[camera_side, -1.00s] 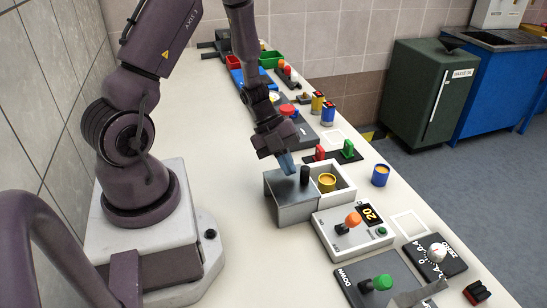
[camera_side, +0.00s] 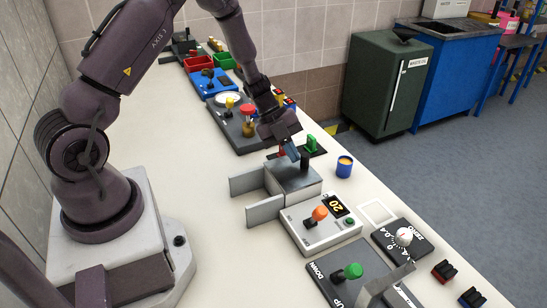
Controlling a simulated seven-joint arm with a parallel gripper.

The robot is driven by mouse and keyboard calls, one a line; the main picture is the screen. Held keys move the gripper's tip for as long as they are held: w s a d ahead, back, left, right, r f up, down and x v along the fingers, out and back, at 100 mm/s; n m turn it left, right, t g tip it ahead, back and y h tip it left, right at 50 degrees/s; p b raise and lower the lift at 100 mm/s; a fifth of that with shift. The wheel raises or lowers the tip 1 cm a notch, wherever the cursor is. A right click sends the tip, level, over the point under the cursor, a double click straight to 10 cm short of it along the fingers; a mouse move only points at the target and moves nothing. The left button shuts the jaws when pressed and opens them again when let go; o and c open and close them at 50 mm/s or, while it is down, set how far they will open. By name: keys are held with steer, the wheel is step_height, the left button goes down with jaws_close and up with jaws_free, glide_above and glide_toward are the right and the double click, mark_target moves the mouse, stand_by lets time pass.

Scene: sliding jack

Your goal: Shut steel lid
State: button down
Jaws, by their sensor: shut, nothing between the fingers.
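The steel lid (camera_side: 290,181) is a grey plate with an upright black knob (camera_side: 304,161) on its top. It now lies over the white box, and the box's inside does not show. Two grey rails (camera_side: 245,183) stick out bare on the left of the lid. My gripper (camera_side: 294,155) is shut, with its bluish fingertips low over the lid, just left of the knob. It looks close against the knob, but I cannot tell if they touch.
A white panel with an orange knob (camera_side: 320,226) sits in front. A green lever (camera_side: 311,144) is close behind my gripper. The table left of the rails is clear.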

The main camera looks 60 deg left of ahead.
steer(key=shift+w, duration=0.3)
